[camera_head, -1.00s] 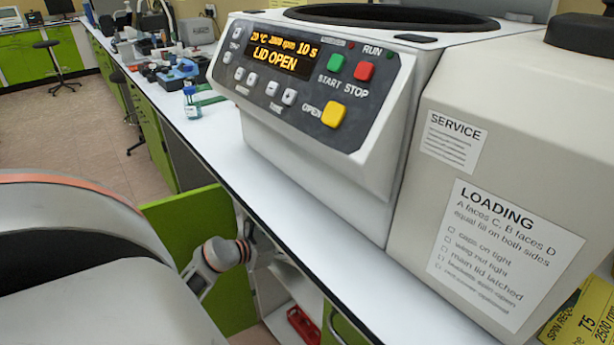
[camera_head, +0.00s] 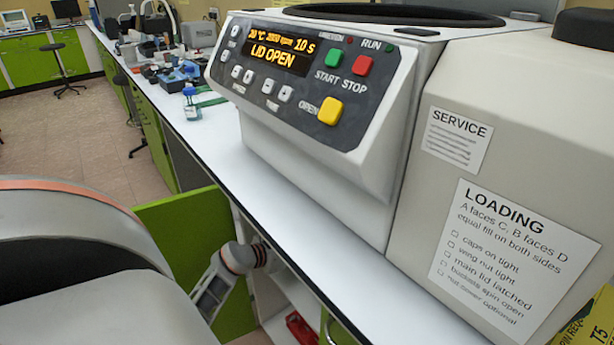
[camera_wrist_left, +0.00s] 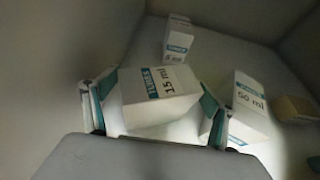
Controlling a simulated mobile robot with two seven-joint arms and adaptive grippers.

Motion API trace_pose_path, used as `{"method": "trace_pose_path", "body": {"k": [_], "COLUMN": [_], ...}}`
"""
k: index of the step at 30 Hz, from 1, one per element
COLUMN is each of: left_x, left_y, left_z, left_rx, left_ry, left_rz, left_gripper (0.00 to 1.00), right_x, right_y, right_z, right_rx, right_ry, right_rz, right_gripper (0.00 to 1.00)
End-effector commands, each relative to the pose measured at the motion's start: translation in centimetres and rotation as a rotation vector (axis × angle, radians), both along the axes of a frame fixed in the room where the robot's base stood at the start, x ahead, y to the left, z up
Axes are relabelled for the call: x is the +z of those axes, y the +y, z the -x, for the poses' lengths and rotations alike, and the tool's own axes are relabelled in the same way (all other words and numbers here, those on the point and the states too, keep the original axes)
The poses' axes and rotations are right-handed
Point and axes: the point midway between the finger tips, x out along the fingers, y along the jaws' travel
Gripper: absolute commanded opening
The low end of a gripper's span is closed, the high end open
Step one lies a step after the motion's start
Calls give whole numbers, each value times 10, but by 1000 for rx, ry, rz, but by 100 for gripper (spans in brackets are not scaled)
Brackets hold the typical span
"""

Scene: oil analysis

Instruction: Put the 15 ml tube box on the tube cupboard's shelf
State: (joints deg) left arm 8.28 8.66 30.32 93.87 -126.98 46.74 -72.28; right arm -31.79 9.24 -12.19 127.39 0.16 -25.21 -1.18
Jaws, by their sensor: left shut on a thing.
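The 15 ml tube box (camera_wrist_left: 165,108), white with a blue label band, is between the fingers of my left gripper (camera_wrist_left: 157,94) in the left wrist view. The gripper is shut on it. The box is inside a dim, pale enclosure, and I cannot tell whether its underside touches the surface. In the head view my left arm reaches into the open tube cupboard (camera_head: 262,298) below the bench, and the gripper and box are hidden there. My right gripper is in neither current view.
A 50 ml box (camera_wrist_left: 248,108) stands close to the right finger. Another small box (camera_wrist_left: 178,40) stands behind, and a brownish block (camera_wrist_left: 295,108) lies at right. The green cupboard door (camera_head: 175,235) is open. A centrifuge (camera_head: 330,130) stands on the bench above; a red object (camera_head: 300,328) lies low in the cupboard.

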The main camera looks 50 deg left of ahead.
Motion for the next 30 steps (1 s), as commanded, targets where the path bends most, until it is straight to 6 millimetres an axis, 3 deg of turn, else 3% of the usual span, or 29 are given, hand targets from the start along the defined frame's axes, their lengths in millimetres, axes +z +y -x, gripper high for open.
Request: {"method": "trace_pose_path", "body": {"k": [1,2,3,4,16,30], "left_x": [-3,-4,-2,-2,4,35], "left_y": [0,0,0,0,1,7], "left_z": [0,1,0,0,5,81], "left_rx": [0,-1,-1,0,1,-1], "left_ry": [2,3,1,1,0,1], "left_rz": [-1,0,0,0,-1,-3], "left_gripper": [58,87,98,100,100,100], "right_x": [-4,-4,-4,-4,-2,-4], "right_y": [0,0,0,0,-2,-6], "right_z": [3,3,3,3,4,9], "right_rx": [0,0,0,0,-1,-8], "right_ry": [7,7,8,8,8,19], "right_rz": [1,1,1,1,3,12], "right_gripper": [40,40,40,40,40,40]}}
